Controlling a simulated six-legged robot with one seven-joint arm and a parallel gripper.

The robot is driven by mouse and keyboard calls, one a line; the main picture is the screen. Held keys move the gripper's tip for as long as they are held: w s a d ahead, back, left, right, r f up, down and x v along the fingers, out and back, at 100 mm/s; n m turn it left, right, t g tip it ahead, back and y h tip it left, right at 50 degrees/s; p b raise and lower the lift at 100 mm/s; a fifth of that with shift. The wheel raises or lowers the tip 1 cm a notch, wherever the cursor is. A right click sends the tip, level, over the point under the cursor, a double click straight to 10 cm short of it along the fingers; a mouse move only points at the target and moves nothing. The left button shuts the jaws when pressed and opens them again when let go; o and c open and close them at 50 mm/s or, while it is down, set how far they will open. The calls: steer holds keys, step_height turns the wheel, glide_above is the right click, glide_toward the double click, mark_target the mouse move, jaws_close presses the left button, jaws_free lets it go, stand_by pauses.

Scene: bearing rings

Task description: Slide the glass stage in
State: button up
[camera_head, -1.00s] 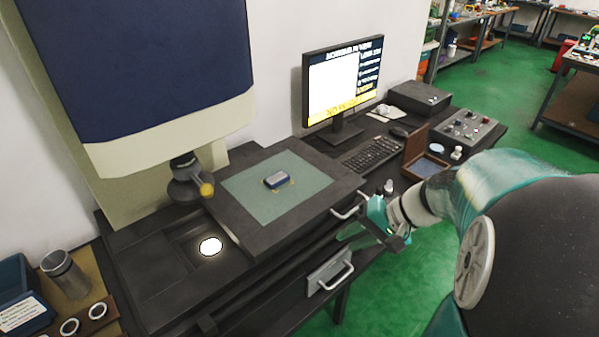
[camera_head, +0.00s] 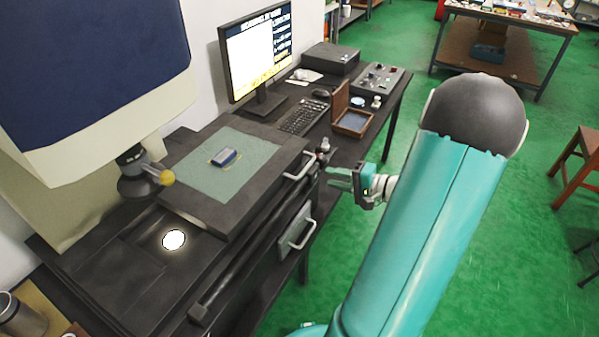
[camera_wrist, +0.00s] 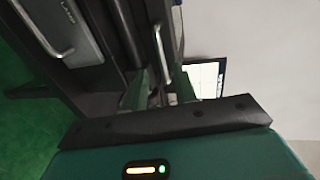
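The glass stage (camera_head: 256,165) is a pale green plate in a dark frame, and it sits to the right of the lit round window (camera_head: 174,239). A silver bar handle (camera_head: 301,166) stands on the stage's right-hand edge; in the wrist view a silver handle (camera_wrist: 160,45) runs toward the gap between my fingers. My gripper (camera_head: 340,179) is just right of the stage handle in the head view, apart from it. In the wrist view my gripper (camera_wrist: 159,90) has its two fingers spread, with no grip visible.
A second handle (camera_head: 302,236) is on a grey panel below the stage. The microscope head with its lens (camera_head: 138,170) hangs over the left side. A monitor (camera_head: 256,50), keyboard (camera_head: 303,116) and open wooden box (camera_head: 353,119) stand behind.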

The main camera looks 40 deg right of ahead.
mark_target(304, 169)
steer(key=x, duration=1)
steer(key=shift+w+a, duration=0.1)
steer(key=shift+c, duration=0.2)
jaws_close()
